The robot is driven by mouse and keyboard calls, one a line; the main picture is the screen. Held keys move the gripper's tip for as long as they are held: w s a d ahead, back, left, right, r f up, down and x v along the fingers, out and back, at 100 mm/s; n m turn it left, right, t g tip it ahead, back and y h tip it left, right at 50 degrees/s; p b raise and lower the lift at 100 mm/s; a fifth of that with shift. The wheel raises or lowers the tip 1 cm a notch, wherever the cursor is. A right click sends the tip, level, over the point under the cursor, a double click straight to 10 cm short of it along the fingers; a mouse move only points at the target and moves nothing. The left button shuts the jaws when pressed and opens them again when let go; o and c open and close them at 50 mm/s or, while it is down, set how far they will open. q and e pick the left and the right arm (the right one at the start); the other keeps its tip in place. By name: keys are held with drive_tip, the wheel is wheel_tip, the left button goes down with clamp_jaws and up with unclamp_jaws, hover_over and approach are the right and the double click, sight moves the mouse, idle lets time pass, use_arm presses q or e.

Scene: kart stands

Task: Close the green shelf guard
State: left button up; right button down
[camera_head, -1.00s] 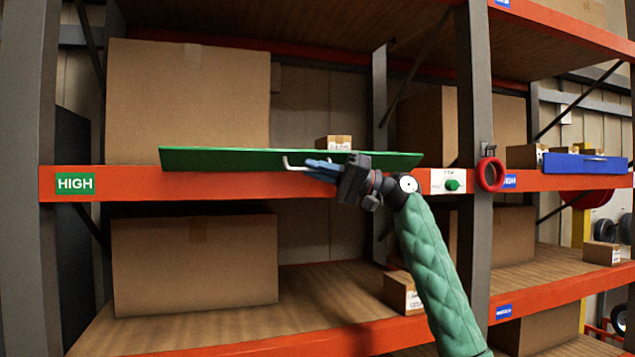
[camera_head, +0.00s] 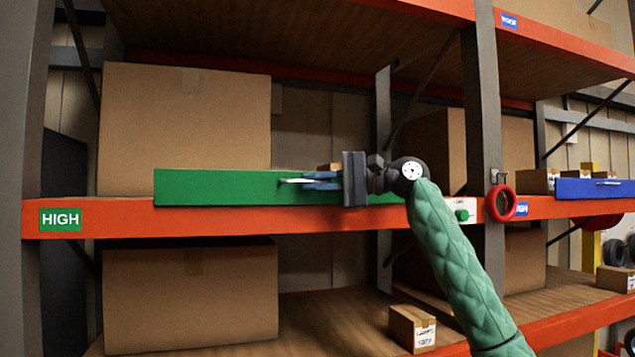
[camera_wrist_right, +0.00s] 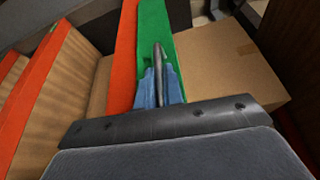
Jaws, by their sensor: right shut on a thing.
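The green shelf guard (camera_head: 220,187) stands as an upright face along the front of the shelf with the HIGH label. My right gripper (camera_head: 300,181) is at the middle of the guard, its blue fingers shut on the guard's pale handle. In the right wrist view the fingers (camera_wrist_right: 161,88) close around the grey handle bar (camera_wrist_right: 158,60), with the green guard (camera_wrist_right: 155,22) behind it. The right part of the guard is hidden behind my gripper and wrist. My left gripper is not in view.
A large cardboard box (camera_head: 185,125) stands behind the guard. A green button (camera_head: 462,216) and a red ring (camera_head: 501,203) are to the right, by the grey post (camera_head: 484,100). A blue guard (camera_head: 590,188) is on the far right shelf. Boxes stand on the lower shelf.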

drive_tip(key=shift+w+r+m, duration=0.15)
drive_tip(key=shift+w+m, duration=0.1)
drive_tip(key=shift+m, duration=0.15)
drive_tip(key=shift+h+p, duration=0.3)
drive_tip(key=c, duration=1.5)
unclamp_jaws()
drive_tip(key=shift+w+a, duration=0.1)
drive_tip(key=shift+d+b, duration=0.3)
drive_tip(key=shift+d, duration=0.05)
drive_tip(key=d+b, duration=0.1)
drive_tip(key=d, duration=0.2)
drive_tip(key=d+b, duration=0.2)
drive_tip(key=d, duration=0.1)
drive_tip(key=shift+s+d+r, duration=0.1)
drive_tip(key=shift+s, duration=0.1)
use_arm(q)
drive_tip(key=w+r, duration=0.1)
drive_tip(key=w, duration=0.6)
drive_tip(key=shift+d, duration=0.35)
use_arm(e)
drive_tip(key=shift+d+r, duration=0.15)
drive_tip(key=shift+d, duration=0.3)
